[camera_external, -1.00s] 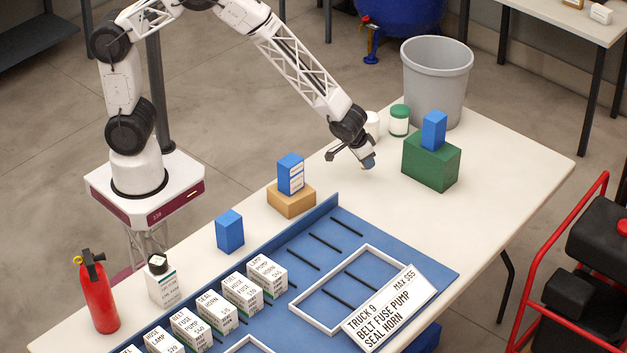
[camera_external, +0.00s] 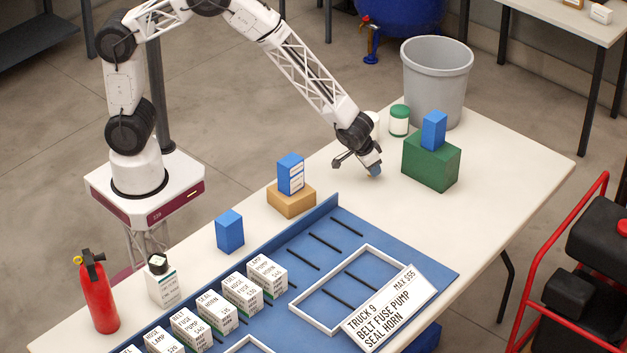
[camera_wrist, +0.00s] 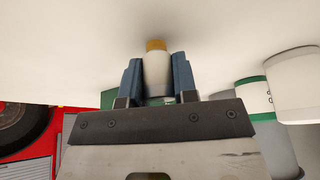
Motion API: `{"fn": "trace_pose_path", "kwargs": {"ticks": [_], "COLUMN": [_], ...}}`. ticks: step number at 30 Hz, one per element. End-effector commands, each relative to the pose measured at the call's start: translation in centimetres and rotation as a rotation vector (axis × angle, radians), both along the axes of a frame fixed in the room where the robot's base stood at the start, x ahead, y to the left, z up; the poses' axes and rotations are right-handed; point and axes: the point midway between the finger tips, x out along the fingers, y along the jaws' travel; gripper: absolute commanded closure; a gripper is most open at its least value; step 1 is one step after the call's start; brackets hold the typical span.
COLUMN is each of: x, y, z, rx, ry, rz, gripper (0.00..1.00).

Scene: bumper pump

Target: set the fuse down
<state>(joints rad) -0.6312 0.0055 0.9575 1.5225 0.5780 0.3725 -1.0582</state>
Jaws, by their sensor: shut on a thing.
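My gripper (camera_external: 373,170) is low over the white table, left of the green block, pointing down. In the wrist view my gripper (camera_wrist: 157,65) has its two blue fingers shut on a small pale cylinder with a gold end, which I take for the fuse (camera_wrist: 156,72). The gold end points out past the fingertips towards the white surface. Whether it touches the table, I cannot tell. In the external view the fuse is mostly hidden by the fingers.
A green block (camera_external: 430,165) bearing a blue box (camera_external: 433,130) stands to the right. A green-lidded jar (camera_external: 399,121) and a grey bin (camera_external: 437,85) are behind. A wooden block (camera_external: 291,201) with another blue box (camera_external: 290,173) stands left. Bare table (camera_external: 500,160) lies at right.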

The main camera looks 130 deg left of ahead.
Motion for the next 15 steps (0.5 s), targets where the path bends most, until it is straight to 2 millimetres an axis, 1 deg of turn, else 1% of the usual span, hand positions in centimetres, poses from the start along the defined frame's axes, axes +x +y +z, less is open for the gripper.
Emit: {"fn": "trace_pose_path", "kwargs": {"ticks": [1,4,15], "x": [0.02,0.02,0.0], "y": [0.01,0.02,0.01], "z": [-0.46,-0.94,-1.14], "rx": [0.0,0.0,0.0], "ry": [0.0,0.0,0.0], "rz": [-0.001,0.001,0.0], "gripper": [0.99,0.99,0.99]}}
